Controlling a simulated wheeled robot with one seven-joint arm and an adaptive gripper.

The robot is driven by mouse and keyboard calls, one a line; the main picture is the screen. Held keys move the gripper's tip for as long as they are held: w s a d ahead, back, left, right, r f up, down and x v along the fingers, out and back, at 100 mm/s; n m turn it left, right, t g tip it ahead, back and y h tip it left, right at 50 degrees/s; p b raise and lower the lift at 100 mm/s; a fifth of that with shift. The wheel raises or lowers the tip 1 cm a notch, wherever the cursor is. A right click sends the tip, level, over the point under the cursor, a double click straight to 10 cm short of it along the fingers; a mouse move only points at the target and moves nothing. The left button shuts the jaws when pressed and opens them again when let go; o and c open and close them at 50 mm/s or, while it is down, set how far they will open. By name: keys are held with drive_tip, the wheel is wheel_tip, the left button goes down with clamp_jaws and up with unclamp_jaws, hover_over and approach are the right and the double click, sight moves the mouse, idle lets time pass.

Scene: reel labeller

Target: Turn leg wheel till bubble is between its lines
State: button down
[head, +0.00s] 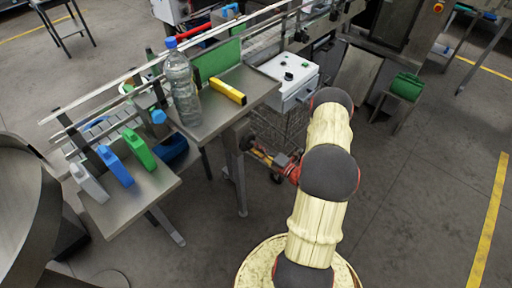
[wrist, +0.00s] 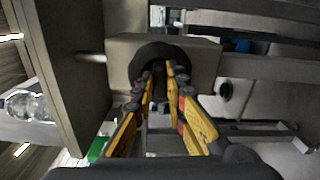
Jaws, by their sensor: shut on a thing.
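The leg wheel (wrist: 143,64) is a dark round knob under a grey block in the wrist view. My gripper (wrist: 160,82) has its yellow and black fingers closed on it from either side. In the head view my gripper (head: 256,152) reaches left to the leg below the bench corner, where the wheel is small and mostly hidden. A yellow bar with dark ends, which looks like the spirit level (head: 228,91), lies on the bench top (head: 212,118). Its bubble and lines are too small to make out.
A clear bottle with a blue cap (head: 183,88) stands on the bench beside the yellow bar. White, blue and green jugs (head: 139,149) stand on the lower shelf at left. A white control box (head: 287,76) is behind my gripper.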

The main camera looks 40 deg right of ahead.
drive_tip(key=c, duration=1.8)
unclamp_jaws()
drive_tip(key=s+d, duration=0.1)
drive_tip(key=s, duration=1.1)
